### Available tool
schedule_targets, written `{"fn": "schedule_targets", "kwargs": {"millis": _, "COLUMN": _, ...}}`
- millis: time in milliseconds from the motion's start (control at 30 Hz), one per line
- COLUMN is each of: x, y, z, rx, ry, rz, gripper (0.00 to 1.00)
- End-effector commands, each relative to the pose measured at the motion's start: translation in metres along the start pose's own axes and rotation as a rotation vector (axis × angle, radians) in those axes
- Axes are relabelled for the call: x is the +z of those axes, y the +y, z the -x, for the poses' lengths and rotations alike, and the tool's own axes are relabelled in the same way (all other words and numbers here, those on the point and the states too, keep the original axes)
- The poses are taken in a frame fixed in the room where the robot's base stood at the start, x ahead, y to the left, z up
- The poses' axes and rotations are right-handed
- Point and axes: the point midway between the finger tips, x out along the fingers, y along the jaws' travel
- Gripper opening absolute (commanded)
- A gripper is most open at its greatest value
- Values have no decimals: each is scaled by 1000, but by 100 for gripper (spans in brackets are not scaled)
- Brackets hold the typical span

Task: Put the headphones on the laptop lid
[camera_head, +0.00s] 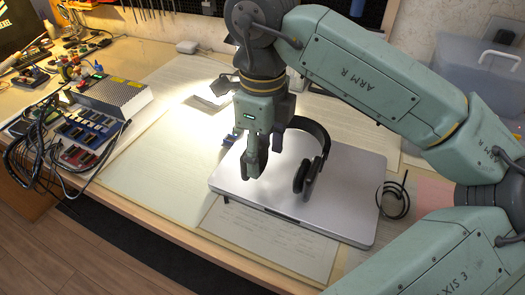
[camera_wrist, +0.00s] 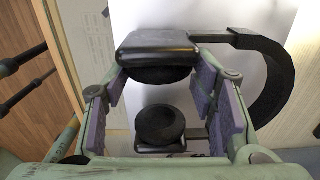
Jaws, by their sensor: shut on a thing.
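The closed silver laptop (camera_head: 350,200) lies on the table with its lid up. The black headphones (camera_head: 304,178) are over the lid, with the headband arching to the right of my gripper (camera_head: 264,160). In the wrist view, one ear cup of the headphones (camera_wrist: 157,58) shows between the purple-padded fingers of my gripper (camera_wrist: 157,92), with the other cup below it and the headband curving to the right. My gripper is shut on the headphones. I cannot tell whether they touch the lid or hang just above it.
A paper sheet (camera_head: 270,240) with writing lies partly under the laptop's front edge. A black coil (camera_head: 394,200) is close to its right side. Electronics and cables (camera_head: 70,140) crowd the left of the table. A clear bin (camera_head: 470,65) stands back right. The table between is mostly clear.

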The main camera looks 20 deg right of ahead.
Motion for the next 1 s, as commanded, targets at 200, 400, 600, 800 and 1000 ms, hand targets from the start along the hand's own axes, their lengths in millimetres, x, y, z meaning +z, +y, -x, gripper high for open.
{"fn": "schedule_targets", "kwargs": {"millis": 200, "x": 0, "y": 0, "z": -11, "rx": -2, "ry": 0, "rz": -1, "gripper": 18}}
{"fn": "schedule_targets", "kwargs": {"millis": 400, "x": 0, "y": 0, "z": -12, "rx": -1, "ry": 0, "rz": -1, "gripper": 18}}
{"fn": "schedule_targets", "kwargs": {"millis": 600, "x": 0, "y": 0, "z": -18, "rx": -2, "ry": 0, "rz": -1, "gripper": 18}}
{"fn": "schedule_targets", "kwargs": {"millis": 800, "x": 0, "y": 0, "z": -16, "rx": -1, "ry": 0, "rz": -1, "gripper": 64}}
{"fn": "schedule_targets", "kwargs": {"millis": 1000, "x": 0, "y": 0, "z": -16, "rx": -1, "ry": 0, "rz": -1, "gripper": 72}}
